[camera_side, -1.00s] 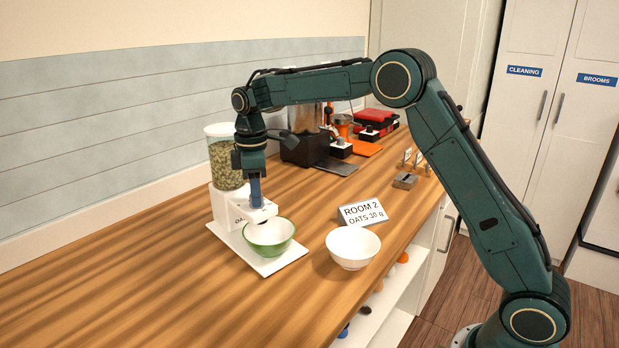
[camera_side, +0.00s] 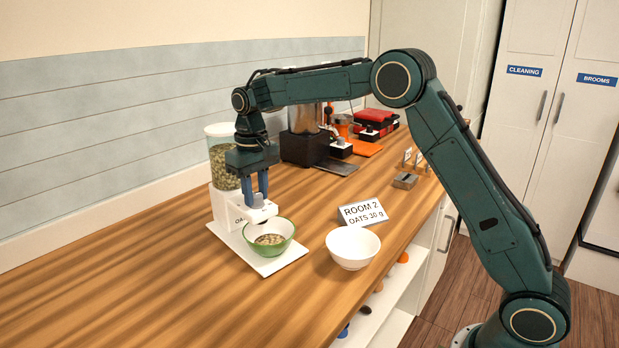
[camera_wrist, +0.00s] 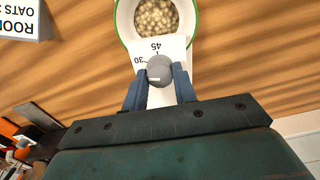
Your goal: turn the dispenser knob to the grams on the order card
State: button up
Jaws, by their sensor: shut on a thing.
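The oats dispenser (camera_side: 222,205) stands on the counter, a white base under a clear hopper of oats. Its grey knob (camera_wrist: 159,68) is between the two fingers of my gripper (camera_side: 257,196), which is shut on it from above. In the wrist view the dial (camera_wrist: 176,44) shows 45 beyond the knob and 30 to its left; the knob's exact setting is unclear. The order card (camera_side: 362,213) reads ROOM 2, OATS and what looks like 30 g. A green-rimmed bowl (camera_side: 282,230) under the spout holds some oats (camera_side: 269,240).
The bowl sits on the dispenser's white tray (camera_side: 268,267). An empty white bowl (camera_side: 353,247) stands to its right, in front of the card. Dark and orange appliances (camera_side: 304,147) stand farther back along the counter. The counter's left front is clear.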

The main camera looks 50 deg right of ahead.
aim_at(256, 194)
jog(key=shift+r+m, duration=0.1)
jog(key=shift+m, duration=2.2)
jog(key=o, duration=1)
jog(key=shift+c, duration=0.2)
notch_tip(256, 194, up, 14)
